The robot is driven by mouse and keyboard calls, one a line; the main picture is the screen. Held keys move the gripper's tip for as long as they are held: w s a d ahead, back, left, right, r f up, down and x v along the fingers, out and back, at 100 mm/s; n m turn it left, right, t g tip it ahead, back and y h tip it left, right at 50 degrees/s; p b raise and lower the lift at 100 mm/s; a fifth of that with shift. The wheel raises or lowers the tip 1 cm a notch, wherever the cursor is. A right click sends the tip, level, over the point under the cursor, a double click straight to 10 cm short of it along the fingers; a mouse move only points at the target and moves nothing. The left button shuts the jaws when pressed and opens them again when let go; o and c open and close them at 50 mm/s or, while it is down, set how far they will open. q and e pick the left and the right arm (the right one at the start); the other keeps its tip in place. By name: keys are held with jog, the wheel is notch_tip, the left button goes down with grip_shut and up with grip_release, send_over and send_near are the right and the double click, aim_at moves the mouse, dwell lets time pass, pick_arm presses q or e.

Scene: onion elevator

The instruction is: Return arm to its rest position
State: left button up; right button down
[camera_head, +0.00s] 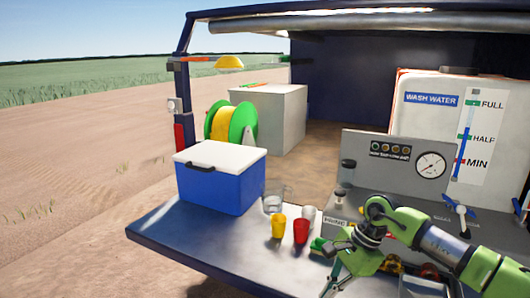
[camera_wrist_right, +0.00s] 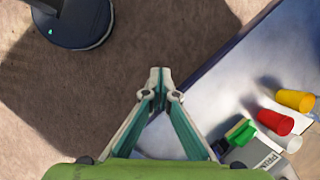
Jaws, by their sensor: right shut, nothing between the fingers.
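My right arm reaches in from the lower right in the head view, green and grey. My right gripper (camera_wrist_right: 160,80) is shut and empty, its fingertips together in the wrist view. It hangs over brown ground just outside the dark tailgate edge and touches nothing there. In the head view the gripper (camera_head: 335,282) is at the bottom, partly cut off by the frame. My left gripper is not in view.
The tailgate (camera_head: 190,243) holds a blue cooler (camera_head: 218,187), a yellow cup (camera_head: 278,227), a red cup (camera_head: 301,231), a clear container and a green-ended item (camera_wrist_right: 240,132). A control panel (camera_head: 395,163) and wash water tank (camera_head: 430,125) stand at the right.

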jog(key=w+a+f+m+t+y+b, duration=0.1)
jog(key=w+a+f+m+t+y, duration=0.1)
jog(key=a+f+m+y, duration=0.4)
jog(key=w+a+f+m+t+y, duration=0.1)
jog(key=a+f+m+t+y, duration=0.2)
jog(key=a+m, duration=0.5)
jog(key=s+d+f+m+t+h+b, duration=0.1)
jog(key=d+f+m+t+h, duration=0.35)
jog(key=f+m, duration=0.75)
jog(key=s+d+f+m+t+h+b, duration=0.1)
jog(key=s+d+f+m+t+h, duration=0.1)
jog(key=d+f+m, duration=0.75)
jog(key=s+d+f+m+g+h, duration=0.25)
jog(key=s+f+m, duration=0.35)
jog(key=s+f, duration=0.55)
jog(key=s+d+f+m+g+h, duration=0.2)
jog(key=s+d+f+m+h, duration=0.15)
jog(key=s+f+m, duration=0.6)
jog(key=s+d+f+m+g, duration=0.1)
jog(key=s+f, duration=0.4)
jog(key=s, duration=0.9)
jog(key=s+d+f+m+g, duration=0.1)
jog(key=s+f+m+g, duration=0.2)
jog(key=s, duration=1.2)
notch_tip(320, 180, down, 4)
jog(key=shift+s+r+g+h+b, duration=0.2)
jog(key=shift+g+h+b, duration=0.25)
jog(key=shift+g, duration=0.45)
